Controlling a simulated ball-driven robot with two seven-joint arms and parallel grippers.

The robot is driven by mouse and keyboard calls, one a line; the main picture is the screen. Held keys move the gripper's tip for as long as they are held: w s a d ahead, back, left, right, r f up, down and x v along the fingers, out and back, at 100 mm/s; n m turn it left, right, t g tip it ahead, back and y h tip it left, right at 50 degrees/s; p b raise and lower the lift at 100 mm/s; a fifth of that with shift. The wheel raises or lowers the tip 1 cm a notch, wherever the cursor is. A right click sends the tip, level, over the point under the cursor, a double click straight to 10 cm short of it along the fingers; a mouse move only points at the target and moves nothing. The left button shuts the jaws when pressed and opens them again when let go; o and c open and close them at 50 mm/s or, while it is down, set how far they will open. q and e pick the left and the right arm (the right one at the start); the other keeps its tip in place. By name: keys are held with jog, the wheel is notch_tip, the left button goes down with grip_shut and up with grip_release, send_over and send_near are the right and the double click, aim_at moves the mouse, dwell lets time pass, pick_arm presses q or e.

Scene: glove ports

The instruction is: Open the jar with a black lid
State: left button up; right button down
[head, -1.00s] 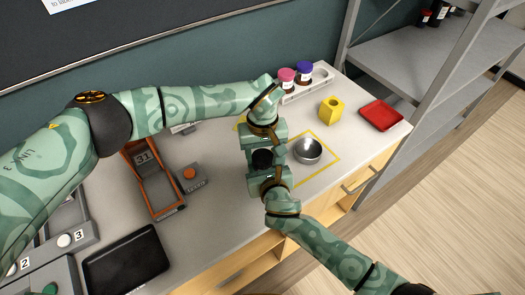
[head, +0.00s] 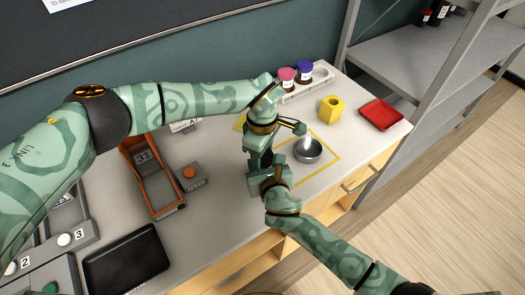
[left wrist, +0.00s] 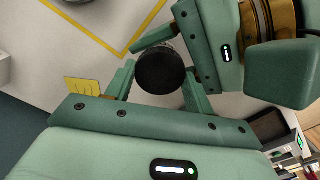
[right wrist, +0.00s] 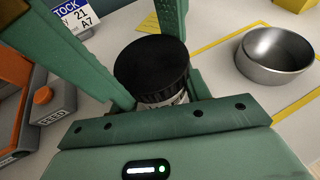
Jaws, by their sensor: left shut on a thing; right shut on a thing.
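The jar's black lid (head: 262,158) shows as a small dark patch between my two grippers in the head view. It is round and ribbed in the left wrist view (left wrist: 160,70). In the right wrist view the lid (right wrist: 152,62) sits on the jar (right wrist: 168,98), whose labelled body is mostly hidden. My left gripper (head: 262,146) comes from behind, its fingers either side of the lid, shut on it. My right gripper (head: 266,172) comes from the front and is shut on the jar below the lid. I cannot tell whether the lid is loose.
A metal bowl (head: 308,150) stands right of the grippers, inside a yellow taped outline. Behind are a white rack (head: 318,78) with pink-lidded (head: 287,76) and purple-lidded (head: 304,68) jars.

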pick_arm(q)
jog(key=o, duration=1.1)
jog(key=shift+c, duration=0.2)
